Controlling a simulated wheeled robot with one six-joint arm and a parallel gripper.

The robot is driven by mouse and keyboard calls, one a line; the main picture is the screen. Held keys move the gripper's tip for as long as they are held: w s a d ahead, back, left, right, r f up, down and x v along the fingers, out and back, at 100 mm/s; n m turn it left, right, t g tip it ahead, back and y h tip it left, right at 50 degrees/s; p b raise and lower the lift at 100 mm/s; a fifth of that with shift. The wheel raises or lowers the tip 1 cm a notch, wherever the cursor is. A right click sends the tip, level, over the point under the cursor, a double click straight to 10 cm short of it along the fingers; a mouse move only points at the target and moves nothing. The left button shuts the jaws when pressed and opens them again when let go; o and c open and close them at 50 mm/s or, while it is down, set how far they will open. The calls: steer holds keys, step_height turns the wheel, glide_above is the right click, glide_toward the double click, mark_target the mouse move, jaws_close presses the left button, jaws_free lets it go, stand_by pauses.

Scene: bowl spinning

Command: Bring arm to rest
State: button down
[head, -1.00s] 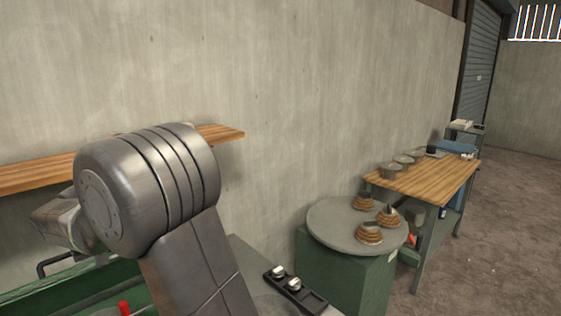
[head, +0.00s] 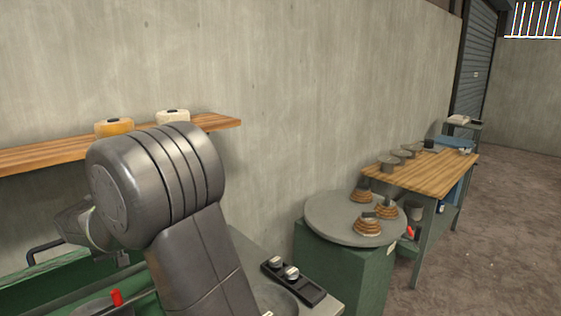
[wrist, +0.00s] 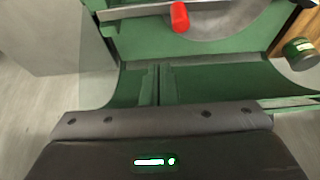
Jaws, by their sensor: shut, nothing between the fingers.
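My arm (head: 160,190) fills the left foreground of the head view, bent at a large dark grey joint, with a smaller grey link behind it at the left. My gripper (wrist: 157,86) shows in the wrist view, where its dark body fills the bottom edge. It is shut and empty, over the green machine (wrist: 210,85). A red knob (wrist: 180,16) is beyond it at the top. The gripper's fingers are hidden in the head view.
A wooden shelf (head: 50,155) on the wall holds a yellow (head: 114,128) and a white container (head: 173,116). A control strip (head: 290,280) is right of my arm. Farther right are a round grey table (head: 330,217) with several stacked brown pieces and a wooden workbench (head: 440,172).

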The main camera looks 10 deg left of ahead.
steer(key=shift+w+d+r+p, duration=0.2)
steer(key=shift+w+d+r, duration=0.15)
steer(key=shift+w+d, duration=0.35)
steer(key=shift+w+d+r+p, duration=0.2)
steer(key=shift+w+d+r, duration=0.2)
steer(key=shift+w, duration=0.45)
steer(key=shift+s+d+f, duration=0.1)
steer(key=shift+d+f, duration=0.05)
